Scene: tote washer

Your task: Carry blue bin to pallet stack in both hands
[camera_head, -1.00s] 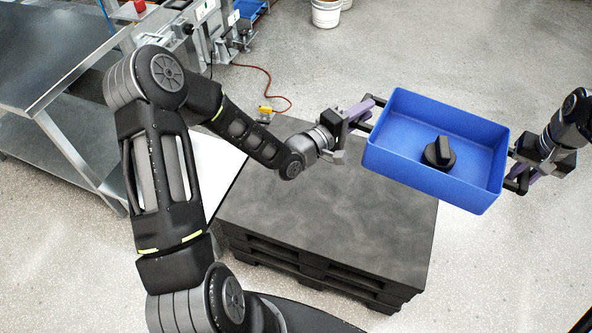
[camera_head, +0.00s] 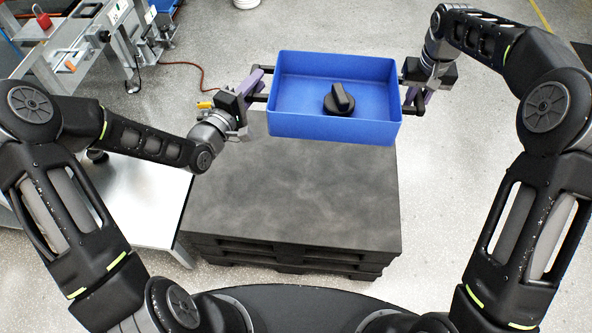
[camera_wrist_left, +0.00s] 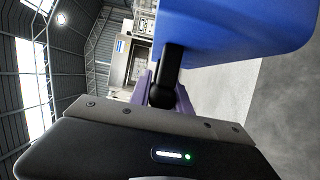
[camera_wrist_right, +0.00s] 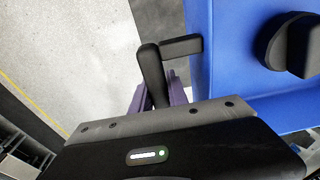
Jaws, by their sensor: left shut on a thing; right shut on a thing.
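The blue bin (camera_head: 300,128) hangs level between my two grippers in the head view, above the far part of the dark pallet stack (camera_head: 290,200). A black knob-like part (camera_head: 339,101) lies inside it. My left gripper (camera_head: 258,88) is shut on the black handle at the bin's left side. My right gripper (camera_head: 413,92) is shut on the handle at its right side. The bin wall shows in the left wrist view (camera_wrist_left: 235,35). In the right wrist view the bin (camera_wrist_right: 235,75) and its handle (camera_wrist_right: 180,47) show beside the purple fingers.
A metal bench (camera_head: 140,200) stands left of the pallet stack, close to my left arm. A machine frame with a red padlock (camera_head: 43,20) is at the back left. A cable (camera_head: 195,70) lies on the floor. The floor at right is clear.

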